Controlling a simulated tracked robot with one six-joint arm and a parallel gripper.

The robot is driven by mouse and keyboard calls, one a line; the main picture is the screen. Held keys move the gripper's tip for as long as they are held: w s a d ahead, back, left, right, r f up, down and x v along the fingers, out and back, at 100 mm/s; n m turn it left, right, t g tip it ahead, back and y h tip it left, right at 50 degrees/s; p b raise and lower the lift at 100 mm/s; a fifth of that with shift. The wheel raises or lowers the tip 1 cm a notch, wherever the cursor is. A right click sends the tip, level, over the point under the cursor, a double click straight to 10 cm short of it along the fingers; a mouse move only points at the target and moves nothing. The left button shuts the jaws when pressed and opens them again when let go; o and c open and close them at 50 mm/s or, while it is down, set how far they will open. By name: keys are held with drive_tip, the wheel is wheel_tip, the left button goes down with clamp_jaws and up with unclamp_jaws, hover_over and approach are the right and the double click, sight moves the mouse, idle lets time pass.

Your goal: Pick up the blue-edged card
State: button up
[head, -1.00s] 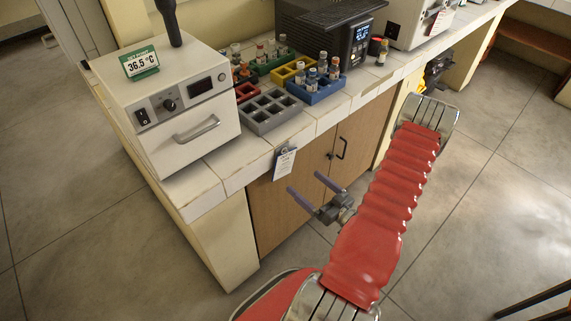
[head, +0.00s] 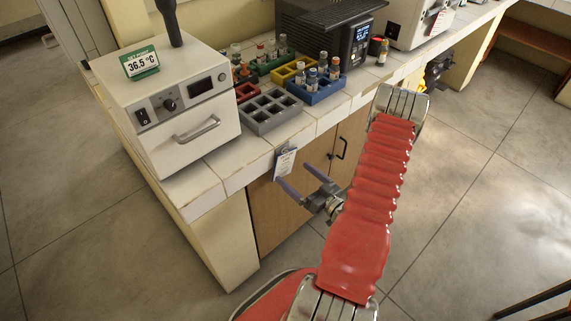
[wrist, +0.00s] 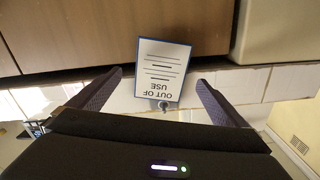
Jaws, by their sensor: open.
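The blue-edged card (head: 286,162) hangs from the front edge of the tiled counter. In the wrist view the card (wrist: 160,68) is white with a dark blue border and reads "OUT OF USE" upside down, with a small round grey holder at its lettered end. My gripper (head: 292,174) is open and empty in front of the cabinet, its fingertips close to the card. In the wrist view the card lies between the two fingers of my gripper (wrist: 159,80), with a gap on each side. I cannot tell how far ahead of the tips it is.
The white tiled counter (head: 232,175) carries a white incubator (head: 185,120), a grey rack (head: 268,112), a blue rack (head: 318,93) with vials and a black device (head: 335,35). Wooden cabinet doors (head: 278,215) stand below. The floor at right is mostly clear.

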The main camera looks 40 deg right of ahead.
sight(285, 164)
drive_tip(key=shift+w+a+r, duration=0.15)
drive_tip(key=shift+w, duration=1.85)
drive_tip(key=shift+c, duration=0.6)
drive_tip(key=c, duration=1)
drive_tip(key=shift+r, duration=0.1)
drive_tip(key=shift+r, duration=0.25)
drive_tip(key=s, duration=1.8)
drive_tip(key=shift+d, duration=0.25)
